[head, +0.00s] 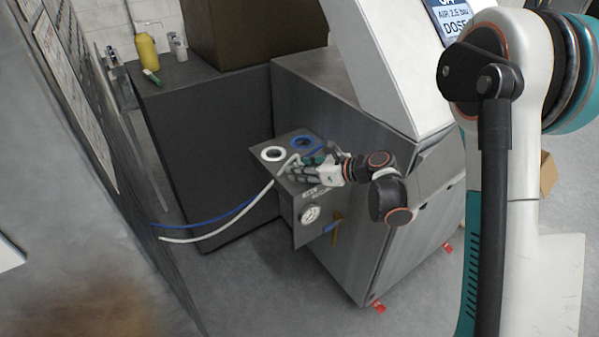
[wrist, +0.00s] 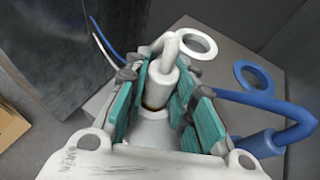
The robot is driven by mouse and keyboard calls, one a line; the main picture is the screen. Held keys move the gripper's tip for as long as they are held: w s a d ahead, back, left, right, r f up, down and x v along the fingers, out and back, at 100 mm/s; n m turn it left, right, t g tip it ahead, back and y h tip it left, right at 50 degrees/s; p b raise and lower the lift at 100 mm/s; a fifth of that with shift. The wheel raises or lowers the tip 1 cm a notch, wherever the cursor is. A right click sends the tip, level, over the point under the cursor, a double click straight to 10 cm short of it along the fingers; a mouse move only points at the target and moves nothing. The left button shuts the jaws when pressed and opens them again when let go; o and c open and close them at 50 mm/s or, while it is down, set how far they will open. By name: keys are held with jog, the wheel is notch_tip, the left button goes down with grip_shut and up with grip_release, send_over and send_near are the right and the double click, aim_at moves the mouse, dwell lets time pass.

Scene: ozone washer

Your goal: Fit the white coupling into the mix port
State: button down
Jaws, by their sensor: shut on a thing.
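My gripper (head: 293,168) is at the shelf of the grey washer cabinet, reaching in from the right. In the wrist view, its teal-padded fingers (wrist: 163,82) are shut around the white coupling (wrist: 159,86), a short cylinder with a bent white elbow on top. A white hose (head: 225,236) runs from the gripper area down to the left. A white ring (head: 273,154) lies on the shelf just left of the gripper; it also shows in the wrist view (wrist: 190,40). No port label is readable.
A blue ring (head: 308,142) is behind the gripper. A blue coupling with its blue hose (wrist: 300,122) stands close to the right finger in the wrist view. A round gauge (head: 311,213) is on the shelf's front. A yellow bottle (head: 147,52) stands on the far counter.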

jog(key=shift+r, duration=0.1)
jog(key=c, duration=1.4)
grip_release()
jog(key=shift+o, duration=0.2)
